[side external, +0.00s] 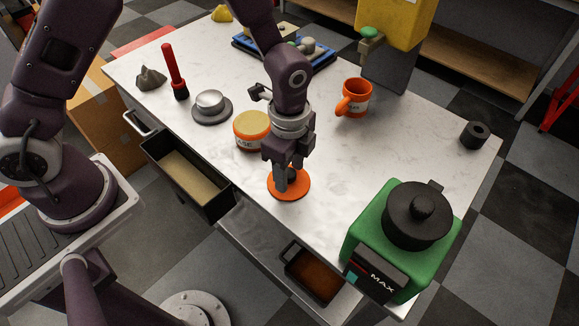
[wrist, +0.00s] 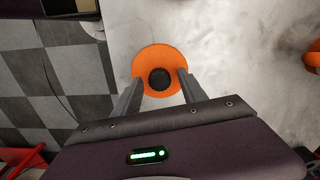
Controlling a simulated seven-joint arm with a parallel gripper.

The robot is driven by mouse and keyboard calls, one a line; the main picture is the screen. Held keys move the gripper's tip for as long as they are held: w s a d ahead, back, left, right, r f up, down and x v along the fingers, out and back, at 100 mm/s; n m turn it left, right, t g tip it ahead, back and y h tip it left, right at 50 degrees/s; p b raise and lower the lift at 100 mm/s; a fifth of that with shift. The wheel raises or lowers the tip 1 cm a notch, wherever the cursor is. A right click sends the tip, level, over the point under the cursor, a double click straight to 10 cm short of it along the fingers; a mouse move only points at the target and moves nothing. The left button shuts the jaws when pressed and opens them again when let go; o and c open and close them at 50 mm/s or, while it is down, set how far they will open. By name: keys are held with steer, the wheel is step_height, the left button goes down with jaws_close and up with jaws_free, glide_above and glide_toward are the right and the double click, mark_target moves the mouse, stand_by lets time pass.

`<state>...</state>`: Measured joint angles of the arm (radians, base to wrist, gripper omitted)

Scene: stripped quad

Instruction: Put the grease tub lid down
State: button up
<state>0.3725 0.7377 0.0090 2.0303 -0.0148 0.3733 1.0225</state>
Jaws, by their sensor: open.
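The grease tub lid is an orange disc with a dark round knob. It lies flat on the white table near its front edge, and the lid (side external: 303,186) shows below my gripper (side external: 288,184) in the side view. In the wrist view the lid (wrist: 160,54) has its knob between the fingertips of my gripper (wrist: 158,75). The orange grease tub (side external: 250,132), with a pale yellowish top, stands behind and left of the lid.
An open drawer (side external: 230,203) juts from the table front. A green scale-like machine (side external: 362,222) with a black pot stands at right. An orange mug (side external: 352,98), a grey metal lidded dish (side external: 211,106) and a red-handled tool (side external: 174,70) stand farther back.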

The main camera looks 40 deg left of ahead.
step_height(320, 180, up, 12)
steer(key=shift+r, duration=0.25)
step_height(320, 180, up, 6)
steer(key=n+t, duration=0.1)
steer(key=n, duration=0.2)
glide_above(289, 173)
steer(key=s+a, duration=0.2)
steer(key=a, duration=0.1)
steer(key=s+a+r+n+t, duration=0.2)
steer(key=s+a+r+n, duration=0.4)
steer(key=s+a+r+n+t, duration=0.1)
steer(key=s+a+n+t, duration=0.1)
steer(key=s+n, duration=0.4)
steer(key=s+a, duration=0.1)
steer(key=s, duration=0.2)
steer(key=shift+s+a+r+n+t, duration=0.15)
steer(key=shift+a+r+n+t, duration=0.15)
steer(key=shift+n, duration=0.1)
